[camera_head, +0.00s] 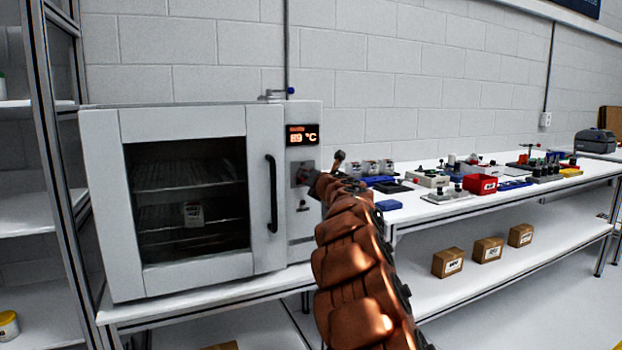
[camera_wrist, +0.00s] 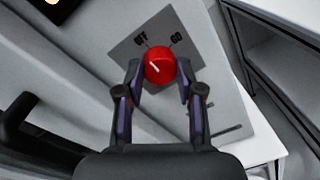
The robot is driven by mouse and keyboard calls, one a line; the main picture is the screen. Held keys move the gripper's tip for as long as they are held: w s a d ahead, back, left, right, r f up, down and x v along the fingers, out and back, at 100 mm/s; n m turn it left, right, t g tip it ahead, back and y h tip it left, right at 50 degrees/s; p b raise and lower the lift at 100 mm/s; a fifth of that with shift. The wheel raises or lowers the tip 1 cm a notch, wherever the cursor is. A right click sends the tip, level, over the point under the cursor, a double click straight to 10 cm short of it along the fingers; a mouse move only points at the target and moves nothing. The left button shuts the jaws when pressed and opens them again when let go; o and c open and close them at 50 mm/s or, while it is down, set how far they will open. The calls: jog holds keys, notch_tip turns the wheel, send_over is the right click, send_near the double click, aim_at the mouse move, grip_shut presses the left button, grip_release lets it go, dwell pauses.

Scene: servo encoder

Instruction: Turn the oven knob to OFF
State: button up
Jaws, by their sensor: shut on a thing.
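The oven (camera_head: 182,128) stands on a white bench at the left, its door closed. Its display (camera_head: 302,135) is lit with a temperature that seems to read 89 °C. In the wrist view the red round knob (camera_wrist: 160,66) sits on a grey plate (camera_wrist: 125,57) marked OFF at its upper left and what looks like 60 at its upper right. The knob's white pointer line slants to the upper left. My gripper (camera_wrist: 160,78) is shut on the knob, one finger on each side. In the head view my gripper covers the knob by the oven panel.
The oven's black door handle (camera_head: 271,193) is left of the panel. Right of the oven, a white table (camera_head: 440,213) carries a red bin (camera_head: 479,185) and several small parts. Boxes (camera_head: 448,262) stand on the shelf below.

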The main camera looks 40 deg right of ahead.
jog(key=shift+d+f, duration=0.15)
jog(key=shift+f, duration=0.05)
jog(key=o, duration=1)
jog(key=shift+o, duration=0.8)
jog(key=shift+r, duration=0.15)
jog(key=v, duration=1.2)
